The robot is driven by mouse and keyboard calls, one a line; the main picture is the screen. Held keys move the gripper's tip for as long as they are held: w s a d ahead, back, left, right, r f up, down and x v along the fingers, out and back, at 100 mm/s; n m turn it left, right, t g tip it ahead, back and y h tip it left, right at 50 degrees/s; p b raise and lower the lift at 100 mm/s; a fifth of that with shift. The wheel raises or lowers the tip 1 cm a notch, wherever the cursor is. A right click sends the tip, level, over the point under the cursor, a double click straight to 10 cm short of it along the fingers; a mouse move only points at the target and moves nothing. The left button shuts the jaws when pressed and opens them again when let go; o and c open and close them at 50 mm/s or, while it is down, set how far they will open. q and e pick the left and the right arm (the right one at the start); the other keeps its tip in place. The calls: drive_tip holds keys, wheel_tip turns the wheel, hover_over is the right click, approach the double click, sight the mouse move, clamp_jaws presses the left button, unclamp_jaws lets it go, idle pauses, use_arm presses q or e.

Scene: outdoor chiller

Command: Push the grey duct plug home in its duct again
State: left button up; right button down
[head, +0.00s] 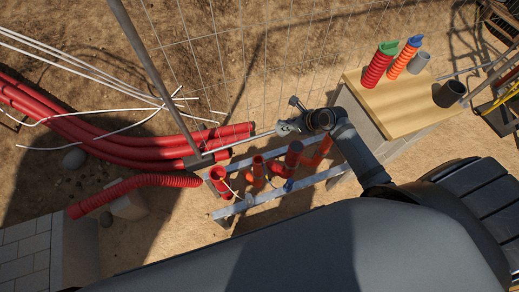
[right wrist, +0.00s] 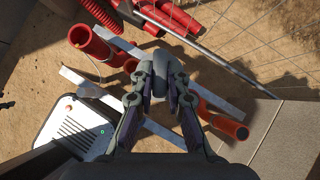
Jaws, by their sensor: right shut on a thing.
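My right gripper (head: 287,128) reaches in from the right, above the far side of the duct rack. In the right wrist view its fingers (right wrist: 161,85) are shut on a grey piece, which looks like the grey duct plug (right wrist: 159,74). The fingers hide part of it. Red ducts stand in the rack, the leftmost open at the top (head: 219,181); it also shows in the right wrist view (right wrist: 88,41). Another duct (head: 293,155) stands just below the gripper in the head view. I cannot tell whether the plug touches a duct. My left gripper is not in view.
Grey rails (head: 276,192) hold the ducts. Thick red pipes (head: 130,150) lie at the left. A wire fence (head: 225,60) stands behind.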

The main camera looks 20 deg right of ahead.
drive_tip(key=a+f+b, duration=0.2)
drive_tip(key=a+f, duration=0.8)
drive_tip(key=f, duration=0.2)
drive_tip(key=shift+w, duration=0.3)
wheel_tip(320, 180, down, 6)
drive_tip(key=b, duration=0.2)
drive_tip(key=shift+b, duration=0.4)
drive_tip(key=shift+f, duration=0.1)
drive_tip(key=shift+f+b, duration=0.9)
drive_tip(key=shift+f, duration=0.4)
